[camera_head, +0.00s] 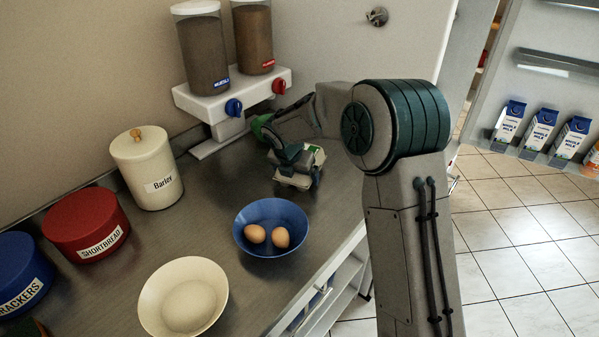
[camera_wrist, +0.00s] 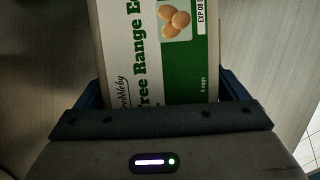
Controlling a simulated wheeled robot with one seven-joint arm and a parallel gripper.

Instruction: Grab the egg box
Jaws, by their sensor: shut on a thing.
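The egg box (camera_head: 299,166) is a pale carton with a green and white label, on or just above the steel counter, behind the blue bowl. I cannot tell whether it touches the counter. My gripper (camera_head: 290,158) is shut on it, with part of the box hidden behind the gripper. In the wrist view the egg box (camera_wrist: 160,50) fills the space between the fingers, its label reading "Free Range" with a picture of eggs. The gripper (camera_wrist: 160,95) has one finger on each side of the box.
A blue bowl (camera_head: 244,243) with two eggs stands in front of the box, and a cream bowl (camera_head: 150,304) nearer left. A cereal dispenser (camera_head: 205,105) stands behind. Barley (camera_head: 150,172), shortbread (camera_head: 84,222) and crackers (camera_head: 20,275) tins line the wall. Open counter lies left of the box.

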